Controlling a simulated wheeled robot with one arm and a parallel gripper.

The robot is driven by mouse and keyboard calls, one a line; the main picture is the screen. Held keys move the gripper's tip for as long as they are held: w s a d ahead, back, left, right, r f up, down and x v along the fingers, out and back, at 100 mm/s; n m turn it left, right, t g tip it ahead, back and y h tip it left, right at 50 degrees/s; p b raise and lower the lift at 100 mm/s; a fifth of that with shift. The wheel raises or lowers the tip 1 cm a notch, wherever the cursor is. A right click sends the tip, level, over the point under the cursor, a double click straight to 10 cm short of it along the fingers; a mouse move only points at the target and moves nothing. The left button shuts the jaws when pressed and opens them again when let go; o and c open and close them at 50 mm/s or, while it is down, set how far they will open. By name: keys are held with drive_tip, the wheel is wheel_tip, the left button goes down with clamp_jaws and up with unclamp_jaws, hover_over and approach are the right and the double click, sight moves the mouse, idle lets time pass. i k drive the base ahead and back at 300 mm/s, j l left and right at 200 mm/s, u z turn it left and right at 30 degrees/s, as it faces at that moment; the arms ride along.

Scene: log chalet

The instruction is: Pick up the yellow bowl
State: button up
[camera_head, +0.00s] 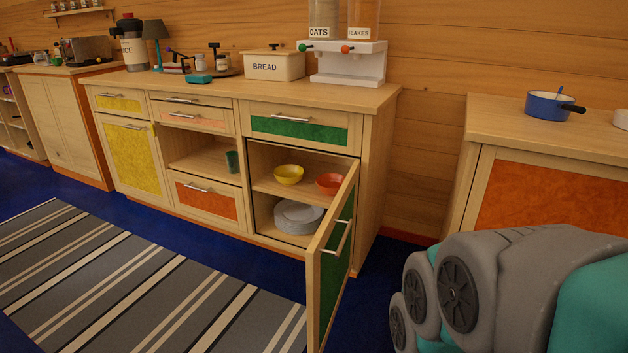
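The yellow bowl (289,174) sits upright on the upper shelf inside an open cabinet (262,160) below the counter. An orange-red bowl (330,183) stands to its right on the same shelf, partly behind the open door's edge. The cabinet door (335,255) with its green panel is swung wide open toward me, on the right side. Part of my arm shows at the lower right, well apart from the cabinet. My gripper is not in view.
A green cup (232,161) stands in the open niche to the left. A striped rug (130,285) covers clear floor in front. A right-hand counter (560,135) bears a blue pot (552,107).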

sight(288, 175)
drive_tip(key=i+j+z, duration=0.1)
drive_tip(key=z, duration=0.3)
drive_tip(key=j+z, duration=0.15)
drive_tip(key=z, duration=0.25)
drive_tip(key=i+j+z, duration=0.1)
drive_tip(key=z, duration=0.3)
drive_tip(key=i+j+z, duration=0.1)
drive_tip(key=j+z, duration=0.35)
drive_tip(key=j, duration=1)
drive_tip(key=k+j+z, duration=0.15)
drive_tip(key=j+z, duration=0.25)
drive_tip(key=j, duration=1)
drive_tip(key=k+j, duration=0.1)
drive_tip(key=j, duration=0.9)
